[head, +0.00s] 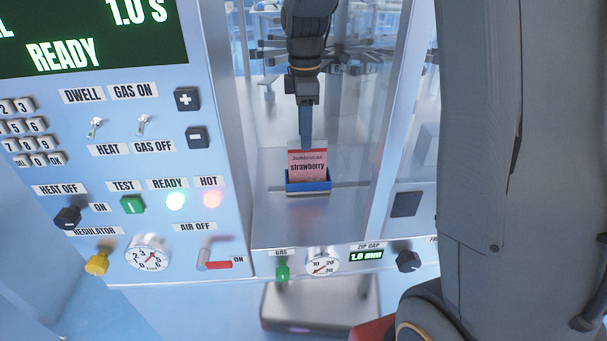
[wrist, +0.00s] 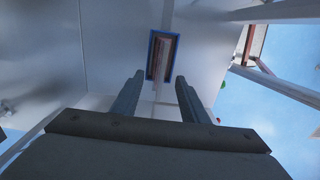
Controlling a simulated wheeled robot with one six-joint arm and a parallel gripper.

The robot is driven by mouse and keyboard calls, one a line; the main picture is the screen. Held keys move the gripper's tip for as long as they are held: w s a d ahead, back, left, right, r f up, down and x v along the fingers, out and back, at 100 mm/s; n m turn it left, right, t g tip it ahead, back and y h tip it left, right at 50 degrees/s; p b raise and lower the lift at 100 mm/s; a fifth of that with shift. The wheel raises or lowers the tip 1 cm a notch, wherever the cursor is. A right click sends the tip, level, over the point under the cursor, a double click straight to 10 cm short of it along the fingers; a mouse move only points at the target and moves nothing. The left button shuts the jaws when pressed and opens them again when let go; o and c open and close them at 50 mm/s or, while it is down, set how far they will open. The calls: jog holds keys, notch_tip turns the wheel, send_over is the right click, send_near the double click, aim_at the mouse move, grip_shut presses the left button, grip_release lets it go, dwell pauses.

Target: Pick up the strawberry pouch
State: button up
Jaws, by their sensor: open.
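The strawberry pouch (head: 308,164) is pink with a dark printed label. It stands upright in a small blue holder (head: 308,187) on the metal shelf of the machine. Whether the fingertips overlap the pouch top in height is unclear.
A control panel (head: 130,165) with switches, lamps and a gauge stands left of the shelf. Glass side panels (head: 402,100) flank the opening. The metal shelf (head: 275,225) around the holder is clear. Gauges and knobs line the front below it.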

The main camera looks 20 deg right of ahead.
aim_at(307, 156)
jog(key=shift+s+d+f+p, duration=0.15)
jog(key=shift+f+p, duration=0.6)
jog(key=shift+f, duration=1.15)
jog(key=shift+d+f+p, duration=0.15)
jog(key=shift+f+p, duration=0.55)
jog(key=shift+f, duration=1.2)
grip_shut()
